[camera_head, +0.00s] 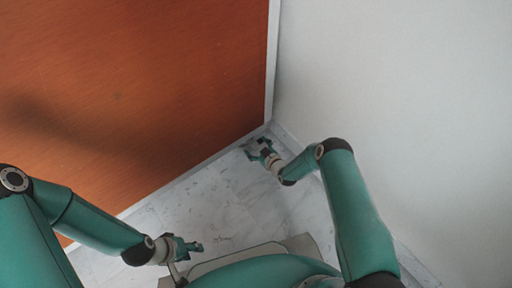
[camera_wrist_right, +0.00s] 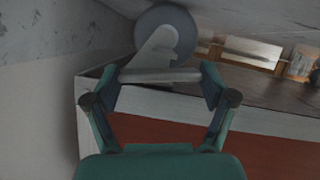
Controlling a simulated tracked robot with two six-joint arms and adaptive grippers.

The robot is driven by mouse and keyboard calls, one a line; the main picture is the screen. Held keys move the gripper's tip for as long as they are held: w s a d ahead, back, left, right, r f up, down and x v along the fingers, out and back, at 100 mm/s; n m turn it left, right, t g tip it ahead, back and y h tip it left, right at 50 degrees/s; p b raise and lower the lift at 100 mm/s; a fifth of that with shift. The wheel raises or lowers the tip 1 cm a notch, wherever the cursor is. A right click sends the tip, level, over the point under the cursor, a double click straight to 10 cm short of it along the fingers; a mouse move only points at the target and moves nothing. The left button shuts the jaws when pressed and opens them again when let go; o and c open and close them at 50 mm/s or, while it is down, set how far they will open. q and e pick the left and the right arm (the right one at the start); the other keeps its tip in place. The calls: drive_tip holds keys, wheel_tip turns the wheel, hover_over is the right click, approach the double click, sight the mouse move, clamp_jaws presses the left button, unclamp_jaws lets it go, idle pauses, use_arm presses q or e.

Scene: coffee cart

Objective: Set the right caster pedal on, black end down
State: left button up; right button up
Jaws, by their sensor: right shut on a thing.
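My right gripper (camera_head: 258,150) is low at the bottom corner of the orange cart panel in the head view. In the right wrist view my right gripper (camera_wrist_right: 160,80) has its two fingertips closed on the ends of a light grey bar, the caster pedal (camera_wrist_right: 160,75). Just behind the bar is a round grey caster wheel (camera_wrist_right: 176,20) with a pale fork (camera_wrist_right: 155,50). I cannot tell which end of the pedal is black or how it is tilted. My left gripper (camera_head: 188,248) is over the floor beside my base, far from the caster; its jaws are too small to read.
The orange cart panel (camera_head: 130,90) with its pale edge fills the left of the head view. A white wall (camera_head: 400,100) stands close on the right. Marble floor (camera_head: 230,205) lies between. Beyond the caster, the wrist view shows small orange and white parts (camera_wrist_right: 250,52).

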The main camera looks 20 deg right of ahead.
drive_tip(key=shift+a, duration=0.1)
drive_tip(key=shift+m+g+y, duration=0.5)
drive_tip(key=shift+m+y, duration=0.7)
drive_tip(key=shift+m, duration=0.5)
drive_tip(key=o, duration=1)
drive_tip(key=shift+d, duration=0.2)
drive_tip(key=shift+s+d+r, duration=0.2)
drive_tip(key=shift+s+d, duration=0.05)
drive_tip(key=shift+s, duration=0.15)
drive_tip(key=v, duration=1.1)
drive_tip(key=shift+f, duration=0.1)
